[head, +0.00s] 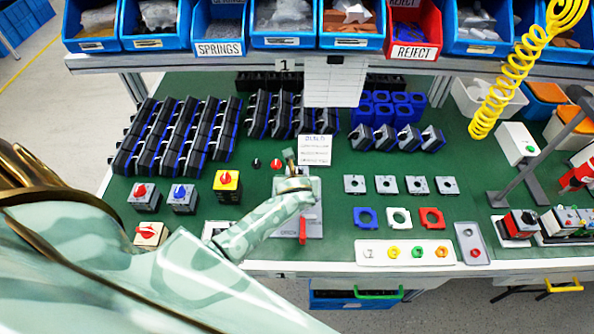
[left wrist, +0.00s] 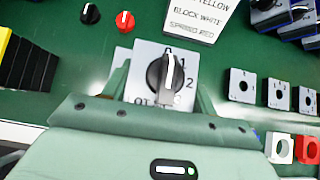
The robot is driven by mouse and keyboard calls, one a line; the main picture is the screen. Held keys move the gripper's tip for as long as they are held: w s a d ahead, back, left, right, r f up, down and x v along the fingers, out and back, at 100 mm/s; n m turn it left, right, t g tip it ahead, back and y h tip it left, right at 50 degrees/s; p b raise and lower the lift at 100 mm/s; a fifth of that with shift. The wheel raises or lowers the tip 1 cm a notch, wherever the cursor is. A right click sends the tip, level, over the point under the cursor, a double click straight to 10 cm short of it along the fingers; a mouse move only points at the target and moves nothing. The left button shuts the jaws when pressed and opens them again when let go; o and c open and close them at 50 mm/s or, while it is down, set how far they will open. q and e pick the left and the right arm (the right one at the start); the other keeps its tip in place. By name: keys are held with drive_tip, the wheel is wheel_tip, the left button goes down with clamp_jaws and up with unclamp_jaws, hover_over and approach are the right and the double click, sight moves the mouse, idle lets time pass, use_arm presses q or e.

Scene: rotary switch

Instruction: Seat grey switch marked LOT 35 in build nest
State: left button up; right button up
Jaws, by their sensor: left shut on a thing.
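My left gripper (head: 296,183) reaches in from the left over a grey fixture plate (head: 314,222) with a red lever (head: 303,230). In the left wrist view, my left gripper (left wrist: 162,92) is shut on a grey switch (left wrist: 145,56). The switch has a square grey face and a round black knob with a white pointer. Part of its marking shows, reading like "OT 3"; the knob and gripper hide the rest. My gripper hides the switch and the nest opening in the head view, so I cannot tell whether the switch is seated. My right gripper is not in view.
Finished switches with red and blue knobs (head: 182,198) stand to the left. Grey square plates (head: 387,184) and coloured frames (head: 398,217) lie to the right. A printed card (head: 314,150) stands just behind the fixture. Black blocks fill the back left. Bins line the shelf above.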

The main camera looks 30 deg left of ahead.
use_arm(q)
wheel_tip(320, 180, down, 3)
drive_tip(key=shift+s+b, duration=0.1)
drive_tip(key=shift+b, duration=0.4)
drive_tip(key=shift+r, duration=0.15)
drive_tip(key=o, duration=1.1)
drive_tip(key=p+v, duration=0.4)
drive_tip(key=v, duration=0.8)
drive_tip(key=shift+p, duration=0.35)
drive_tip(key=shift+d, duration=0.1)
